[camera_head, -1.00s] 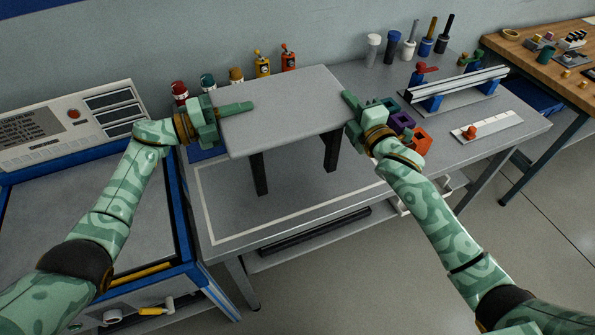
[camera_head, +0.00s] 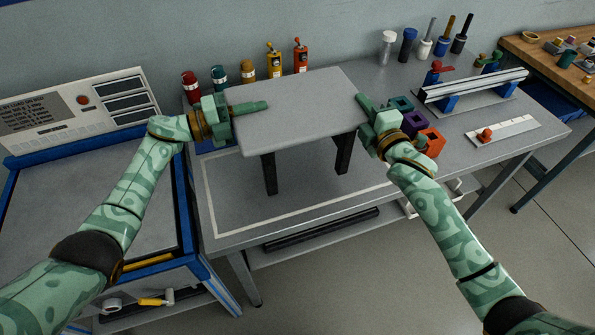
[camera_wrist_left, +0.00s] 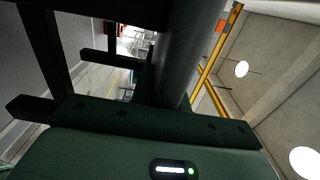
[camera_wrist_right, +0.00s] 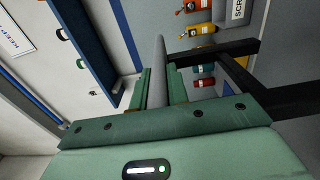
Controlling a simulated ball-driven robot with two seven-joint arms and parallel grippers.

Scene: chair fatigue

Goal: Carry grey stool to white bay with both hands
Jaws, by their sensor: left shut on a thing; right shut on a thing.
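The grey stool (camera_head: 300,112) has a flat grey top and dark legs (camera_head: 269,174). It is upright and roughly level over the bench's white-outlined bay (camera_head: 300,213). I cannot tell whether its feet touch the bench; the far legs are hidden in the head view. My left gripper (camera_head: 248,108) is shut on the left edge of the stool top, and my right gripper (camera_head: 366,106) is shut on the right edge. The stool top shows edge-on between the fingers in the left wrist view (camera_wrist_left: 190,50) and the right wrist view (camera_wrist_right: 159,75).
Coloured blocks (camera_head: 431,142) lie just right of my right gripper. A rail fixture (camera_head: 470,88) stands further right. A blue-framed machine (camera_head: 90,200) is at the left.

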